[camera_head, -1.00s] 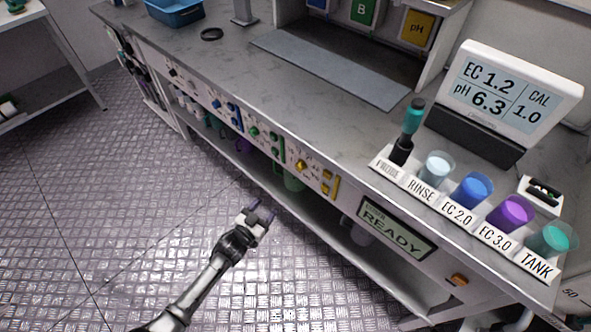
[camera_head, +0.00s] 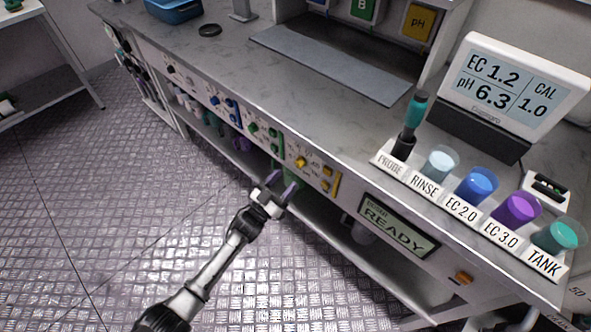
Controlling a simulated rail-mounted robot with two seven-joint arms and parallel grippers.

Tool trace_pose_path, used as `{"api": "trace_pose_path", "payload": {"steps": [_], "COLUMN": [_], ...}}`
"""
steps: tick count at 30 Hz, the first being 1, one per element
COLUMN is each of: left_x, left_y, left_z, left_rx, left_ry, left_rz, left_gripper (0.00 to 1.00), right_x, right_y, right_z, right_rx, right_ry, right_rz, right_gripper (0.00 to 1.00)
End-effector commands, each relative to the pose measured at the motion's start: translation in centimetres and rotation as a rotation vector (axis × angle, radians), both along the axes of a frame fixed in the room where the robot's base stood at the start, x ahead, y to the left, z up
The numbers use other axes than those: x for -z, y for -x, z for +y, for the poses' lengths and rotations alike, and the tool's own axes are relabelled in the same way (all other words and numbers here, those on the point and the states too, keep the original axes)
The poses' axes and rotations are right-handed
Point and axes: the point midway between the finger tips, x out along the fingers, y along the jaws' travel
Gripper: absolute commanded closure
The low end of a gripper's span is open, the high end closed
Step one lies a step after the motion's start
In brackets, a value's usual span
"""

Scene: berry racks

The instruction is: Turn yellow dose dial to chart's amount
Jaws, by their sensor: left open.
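The yellow dose dial (camera_head: 300,162) sits on the yellow-marked section of the control panel on the bench front. The marks around it are too small to read. My left gripper (camera_head: 282,184) is open and empty, its fingertips just below and left of the dial, apart from it as far as I can see. Yellow buttons (camera_head: 326,172) are to the right of the dial. No dose chart can be made out. My right gripper is not in view.
Green (camera_head: 252,128) and blue (camera_head: 214,101) controls lie further left on the panel. A display reading READY (camera_head: 397,227) is to the right. The meter (camera_head: 512,88), probe (camera_head: 411,120) and several cups stand on the bench top. The floor (camera_head: 120,210) at left is clear.

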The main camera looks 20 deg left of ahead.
Motion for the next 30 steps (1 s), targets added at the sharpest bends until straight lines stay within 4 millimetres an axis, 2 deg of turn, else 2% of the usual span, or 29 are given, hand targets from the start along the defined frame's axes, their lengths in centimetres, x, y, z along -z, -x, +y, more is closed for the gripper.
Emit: {"api": "trace_pose_path", "payload": {"steps": [6,12,25,30], "left_x": [-1.2,-1.8,-2.2,-2.1], "left_y": [-2.9,-4.3,-4.8,-4.8], "left_z": [-1.2,-1.7,-1.9,-1.9], "left_rx": [0.001,0.0,0.0,0.0], "left_ry": [0.0,0.0,0.0,0.0], "left_rz": [-0.002,0.0,0.001,0.001], "left_gripper": [0.41,0.41,0.41,0.56], "right_x": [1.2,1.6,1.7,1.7], "right_y": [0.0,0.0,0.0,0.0], "right_z": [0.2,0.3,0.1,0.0], "right_rx": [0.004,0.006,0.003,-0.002], "right_ry": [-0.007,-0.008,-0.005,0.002], "right_rz": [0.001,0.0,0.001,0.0], "right_gripper": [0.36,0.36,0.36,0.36]}}
